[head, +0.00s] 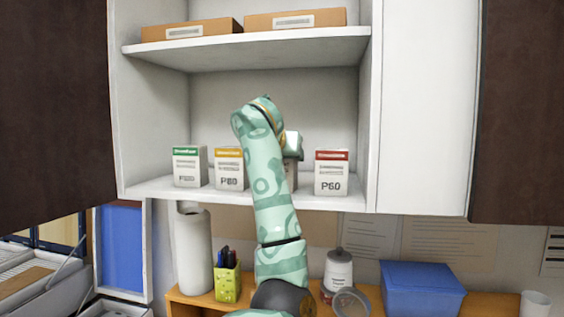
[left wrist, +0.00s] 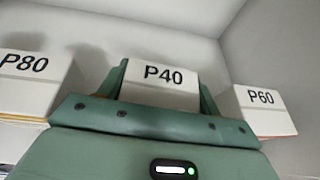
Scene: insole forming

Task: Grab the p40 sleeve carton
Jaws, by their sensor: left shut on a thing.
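The P40 sleeve carton (left wrist: 160,76) is white with dark lettering. In the left wrist view it sits between the two green fingers of my left gripper (left wrist: 162,92), which is shut on it. In the head view my left arm rises in front of the shelf and hides most or all of this carton; the gripper (head: 293,146) shows only partly, at shelf level. Whether the carton still touches the shelf is hidden. My right gripper is in neither view.
A P80 carton (head: 229,171) stands left of my arm and a P60 carton (head: 332,174) right of it. A green-topped carton (head: 187,169) is farther left on the shelf (head: 215,194). An upper shelf (head: 250,50) holding brown boxes (head: 295,20) is above.

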